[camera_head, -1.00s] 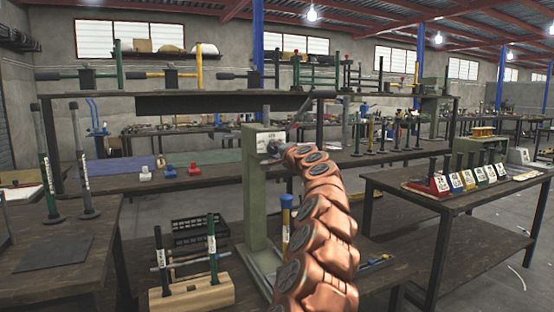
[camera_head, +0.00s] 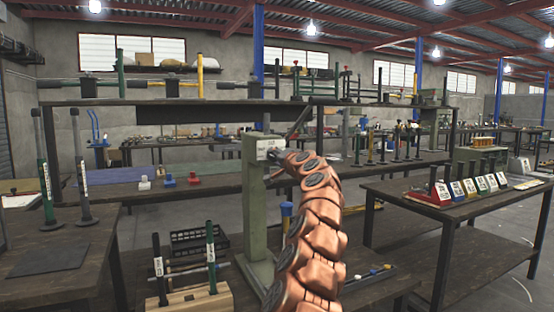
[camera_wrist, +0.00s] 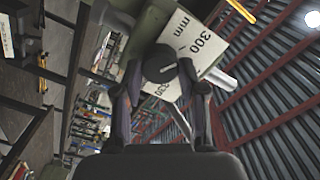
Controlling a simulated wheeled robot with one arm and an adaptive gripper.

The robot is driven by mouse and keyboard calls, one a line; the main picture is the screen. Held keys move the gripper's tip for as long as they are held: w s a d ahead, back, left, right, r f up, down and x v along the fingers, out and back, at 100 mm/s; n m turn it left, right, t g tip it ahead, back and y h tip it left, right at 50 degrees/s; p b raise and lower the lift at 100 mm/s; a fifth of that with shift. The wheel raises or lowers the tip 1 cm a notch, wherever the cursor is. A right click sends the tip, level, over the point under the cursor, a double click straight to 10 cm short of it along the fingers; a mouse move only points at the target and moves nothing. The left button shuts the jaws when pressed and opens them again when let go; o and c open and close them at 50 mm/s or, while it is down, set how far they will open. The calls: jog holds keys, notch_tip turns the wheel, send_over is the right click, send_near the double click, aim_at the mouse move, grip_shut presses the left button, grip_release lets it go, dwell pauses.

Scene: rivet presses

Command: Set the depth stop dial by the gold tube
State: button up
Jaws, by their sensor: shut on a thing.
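The green-grey rivet press (camera_head: 257,205) stands on a low bench in the middle of the head view. Its white scale plate (camera_head: 268,145) is at the top of the column. The wrist view shows the plate (camera_wrist: 200,42) tilted, with "300 mm" and "330" readable. My gripper (camera_wrist: 158,80) is shut around the dark round dial (camera_wrist: 160,63), which bears a short pale pointer mark. In the head view my copper-coloured arm hides the dial. A yellow-gold tube (camera_head: 370,147) stands among several tubes on the long table behind; its marking is too small to read.
A rack of labelled, coloured blocks (camera_head: 440,192) is on the right table. A wooden block (camera_head: 190,298) with dark and green tubes stands at lower left. A black crate (camera_head: 190,240) is beside the press. Another yellow tube (camera_head: 200,76) stands on the rear rack.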

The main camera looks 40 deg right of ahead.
jog(key=o, duration=1.1)
jog(key=shift+o, duration=0.2)
jog(key=shift+s, duration=0.1)
jog(key=v, duration=1.2)
dwell(0.3)
jog(key=shift+a, duration=0.1)
dwell(0.5)
